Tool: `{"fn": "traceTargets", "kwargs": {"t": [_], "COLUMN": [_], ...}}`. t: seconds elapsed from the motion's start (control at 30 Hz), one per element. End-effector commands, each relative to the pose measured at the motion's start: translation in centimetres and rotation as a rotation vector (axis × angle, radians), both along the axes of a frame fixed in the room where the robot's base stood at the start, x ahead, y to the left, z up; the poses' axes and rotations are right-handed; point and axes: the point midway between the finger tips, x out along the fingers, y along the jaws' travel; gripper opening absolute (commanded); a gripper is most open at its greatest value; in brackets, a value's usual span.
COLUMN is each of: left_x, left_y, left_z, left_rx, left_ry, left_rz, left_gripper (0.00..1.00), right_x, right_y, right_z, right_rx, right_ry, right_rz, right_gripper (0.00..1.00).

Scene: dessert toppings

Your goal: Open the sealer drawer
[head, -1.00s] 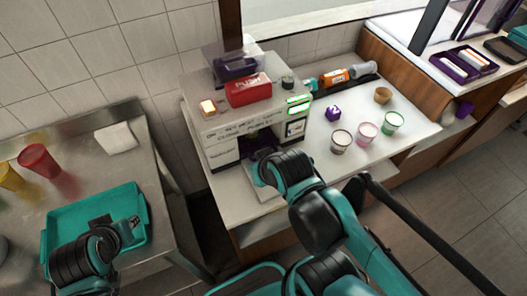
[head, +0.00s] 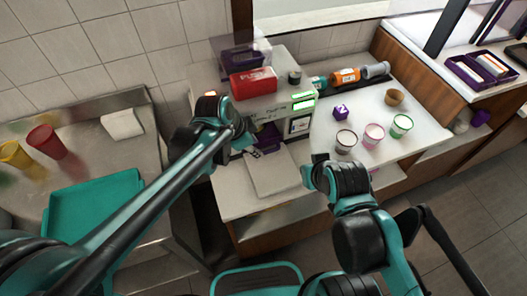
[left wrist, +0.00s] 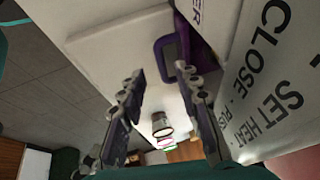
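The sealer (head: 262,104) is a pale box machine with dark lettering, standing on the white counter against the tiled wall. A purple drawer part (head: 268,134) shows in its front opening, partly hidden by my left arm. In the left wrist view a purple loop-shaped handle (left wrist: 163,50) stands out beside the lettered sealer front (left wrist: 262,75). My left gripper (head: 258,150) is at the sealer's front, low down. In its wrist view its fingers (left wrist: 163,74) are apart, with the handle just beyond the tips, nearer the right-hand finger. My right gripper (head: 311,172) is right of the sealer; its fingers are unclear.
A pale flat plate (head: 272,174) lies before the sealer. Filled cups (head: 372,136), a purple cube (head: 340,112), bottles (head: 345,76) and a brown cup (head: 394,97) stand right. A teal tray (head: 120,190) and red cup (head: 47,142) are on the left metal table.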

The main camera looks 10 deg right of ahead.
Motion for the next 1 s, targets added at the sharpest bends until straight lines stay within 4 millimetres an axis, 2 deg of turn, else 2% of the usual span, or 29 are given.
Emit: {"fn": "traceTargets", "kwargs": {"t": [0.03,0.1,0.3,0.67,0.7,0.8,1.0], "left_x": [0.2,0.5,1.1,1.3,1.3,1.3,1.3], "left_y": [-0.3,-0.8,-1.6,-1.8,-1.7,-1.7,-1.7], "left_z": [-1.2,-2.3,-4.4,-4.8,-4.8,-4.8,-4.8], "left_rx": [0.0,0.0,0.0,-0.001,-0.001,-0.001,-0.001], "left_ry": [0.0,0.0,0.001,0.0,0.0,0.0,0.0], "left_rz": [-0.001,-0.001,0.002,0.003,0.003,0.003,0.003], "left_gripper": [0.33,0.33,0.33,0.33,0.22,0.0,0.0], "right_x": [0.0,0.0,0.0,0.0,0.0,0.0,0.0], "right_y": [0.0,0.0,0.0,0.0,0.0,0.0,0.0], "right_z": [-0.7,-1.2,-2.1,-2.1,-2.1,-2.1,-2.1], "right_rx": [0.0,0.0,0.0,0.0,0.0,0.0,0.0], "right_ry": [0.0,0.0,0.0,0.0,0.0,0.0,0.0], "right_rz": [0.0,0.0,0.0,0.0,0.0,0.0,0.0], "right_gripper": [0.0,0.0,0.0,0.0,0.0,0.0,0.0]}}
